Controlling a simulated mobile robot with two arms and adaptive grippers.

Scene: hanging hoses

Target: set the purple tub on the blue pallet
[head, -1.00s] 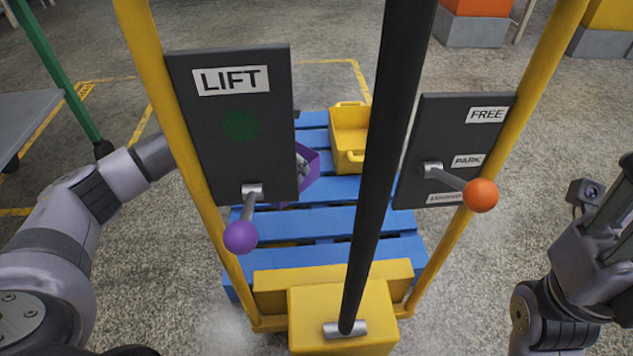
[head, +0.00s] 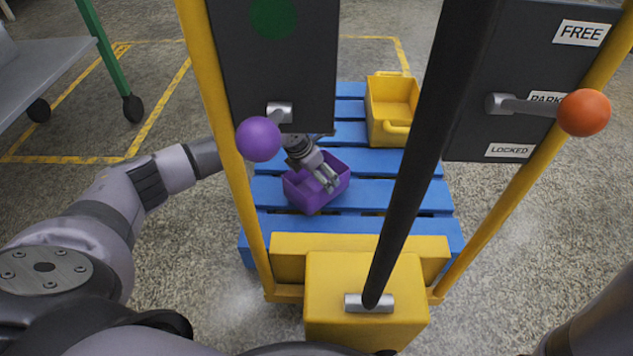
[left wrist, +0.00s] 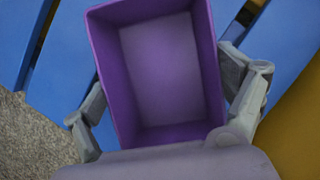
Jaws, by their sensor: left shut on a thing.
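The purple tub (head: 310,193) is over the left middle of the blue pallet (head: 375,196), upright and empty inside. I cannot tell whether its base touches the slats. My left gripper (head: 328,180) reaches behind the dark lever panel and is shut on the tub. In the left wrist view the tub (left wrist: 165,75) sits between the two fingers, with blue slats (left wrist: 55,60) around it. My right gripper is out of view; only part of my right arm shows at the lower right.
A yellow tub (head: 392,103) stands on the pallet's far right. The yellow frame posts (head: 222,130), black handle bar (head: 430,150), LIFT-side panel (head: 285,70) and right panel (head: 520,100) stand in front. A grey cart (head: 50,65) is at left. Slats right of the purple tub are bare.

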